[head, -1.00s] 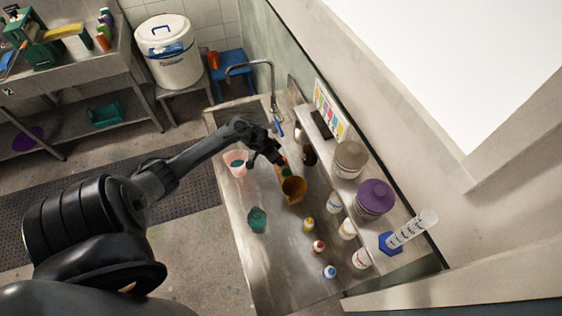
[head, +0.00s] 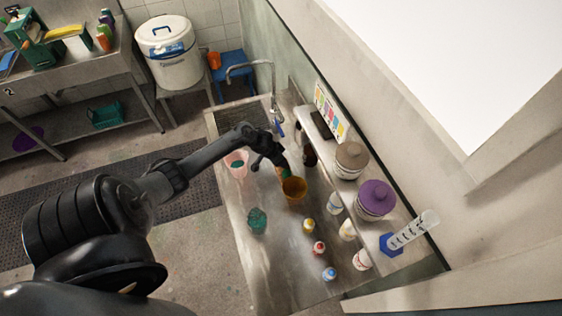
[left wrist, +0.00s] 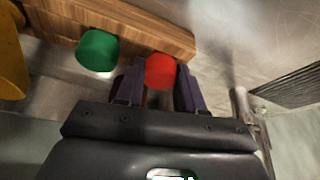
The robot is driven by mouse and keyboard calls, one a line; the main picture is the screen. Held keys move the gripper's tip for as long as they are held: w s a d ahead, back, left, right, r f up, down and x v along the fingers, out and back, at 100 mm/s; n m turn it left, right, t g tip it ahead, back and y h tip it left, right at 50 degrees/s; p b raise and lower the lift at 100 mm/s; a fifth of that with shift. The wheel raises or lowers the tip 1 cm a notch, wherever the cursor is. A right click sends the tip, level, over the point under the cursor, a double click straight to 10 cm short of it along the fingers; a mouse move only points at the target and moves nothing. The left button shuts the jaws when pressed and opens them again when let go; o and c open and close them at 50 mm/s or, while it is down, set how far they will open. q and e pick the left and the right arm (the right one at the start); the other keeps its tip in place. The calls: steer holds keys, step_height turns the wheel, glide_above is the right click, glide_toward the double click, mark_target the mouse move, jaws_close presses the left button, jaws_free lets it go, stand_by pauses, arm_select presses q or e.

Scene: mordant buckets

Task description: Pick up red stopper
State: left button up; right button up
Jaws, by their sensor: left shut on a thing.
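The red stopper (left wrist: 160,70) sits between the two fingers of my left gripper (left wrist: 158,85) in the left wrist view. The fingers are shut on it, one on each side. It is at the edge of a wooden rack (left wrist: 140,25); I cannot tell whether it is lifted from it. A green stopper (left wrist: 98,50) stands beside it, to the left. In the head view my left gripper (head: 283,170) is over the steel counter and hides the red stopper. My right gripper is not in view.
A teal object (head: 257,220) and several small bottles (head: 319,247) are on the counter (head: 275,275). A shelf with jars (head: 375,199) runs along the right.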

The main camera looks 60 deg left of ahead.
arm_select(q)
step_height(320, 180, up, 10)
steer(key=p, duration=0.1)
stand_by(0.5)
step_height(320, 180, up, 5)
steer(key=p, duration=0.6)
stand_by(0.5)
